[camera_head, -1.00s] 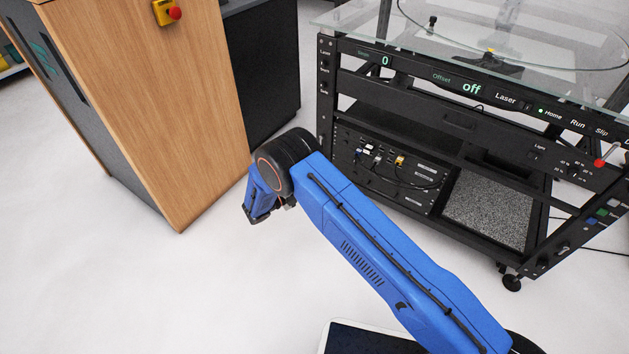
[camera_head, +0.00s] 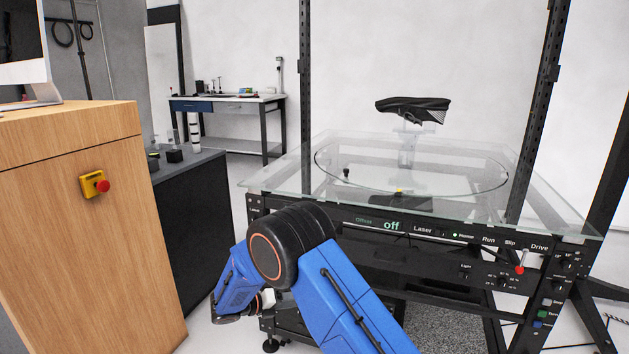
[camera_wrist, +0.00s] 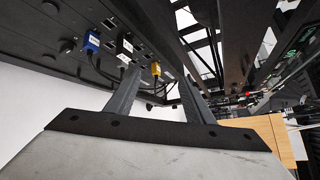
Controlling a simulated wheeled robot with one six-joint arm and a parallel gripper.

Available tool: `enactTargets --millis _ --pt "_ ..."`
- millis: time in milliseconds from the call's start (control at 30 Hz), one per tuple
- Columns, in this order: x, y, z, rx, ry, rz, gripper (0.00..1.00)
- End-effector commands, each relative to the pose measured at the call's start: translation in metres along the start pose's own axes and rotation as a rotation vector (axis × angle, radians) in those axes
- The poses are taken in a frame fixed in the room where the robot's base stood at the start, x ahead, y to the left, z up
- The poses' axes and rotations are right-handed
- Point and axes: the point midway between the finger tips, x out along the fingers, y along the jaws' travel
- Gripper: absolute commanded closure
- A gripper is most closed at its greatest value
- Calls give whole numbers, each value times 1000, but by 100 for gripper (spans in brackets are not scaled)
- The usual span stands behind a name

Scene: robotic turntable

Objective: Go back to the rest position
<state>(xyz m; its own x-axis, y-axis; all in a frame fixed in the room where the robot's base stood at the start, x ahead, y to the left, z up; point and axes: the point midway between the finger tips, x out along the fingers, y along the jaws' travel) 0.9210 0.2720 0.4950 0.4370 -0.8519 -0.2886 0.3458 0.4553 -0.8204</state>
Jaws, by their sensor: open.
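My gripper (camera_wrist: 160,92) shows in the wrist view with its two dark fingers spread apart and nothing between them. In the head view my blue arm reaches up from the bottom to a black wrist joint, and its far end is folded down at the left; the fingers cannot be made out there. The arm's end is in front of the turntable rig (camera_head: 400,225), near its lower left corner. In the wrist view, cable plugs, one blue (camera_wrist: 91,40) and one yellow (camera_wrist: 156,70), sit in a dark panel beyond the fingers.
A wooden cabinet (camera_head: 90,240) with a yellow and red stop button (camera_head: 94,184) stands at the left. A dark shoe (camera_head: 413,108) is above the glass turntable top (camera_head: 290,175). A workbench (camera_head: 230,100) is at the back. White floor lies between cabinet and rig.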

Motion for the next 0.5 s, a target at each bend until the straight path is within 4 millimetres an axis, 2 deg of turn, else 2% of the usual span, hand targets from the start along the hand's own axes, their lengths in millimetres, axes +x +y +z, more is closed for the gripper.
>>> enactTargets --millis 33,100,333,500 --pt "8 -21 4 51 33 10 52" --pt "17 -45 5 125 81 21 52" --pt "45 -124 2 373 237 50 52" --pt "62 -180 -8 560 350 59 52"
